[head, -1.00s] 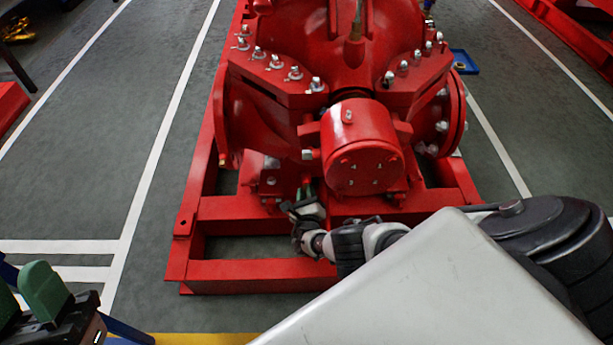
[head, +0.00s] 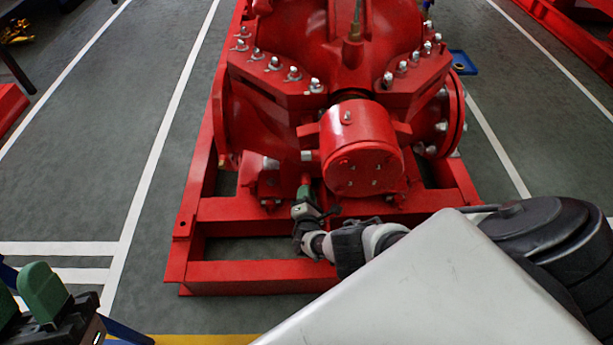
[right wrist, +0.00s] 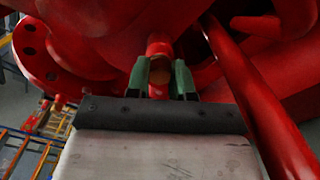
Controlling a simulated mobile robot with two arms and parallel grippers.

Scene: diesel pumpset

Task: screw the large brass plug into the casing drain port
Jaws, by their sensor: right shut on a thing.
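My right gripper (head: 305,192) is low at the front of the red pump casing (head: 268,178), left of the round red housing. In the right wrist view its green fingers (right wrist: 161,80) are shut on the brass plug (right wrist: 160,76), of which only a small brownish part shows between them. The plug lies in line with a short red stub (right wrist: 158,44), which looks like the casing drain port. I cannot tell how far the plug sits in it. In the head view the plug is hidden. My left gripper (head: 27,300) is open and empty at the lower left.
The red base frame (head: 250,270) runs under the pump and below my right gripper. In the right wrist view a red pipe (right wrist: 250,95) passes close on the right and a flange (right wrist: 45,50) stands on the left. Grey floor (head: 110,130) is clear at left.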

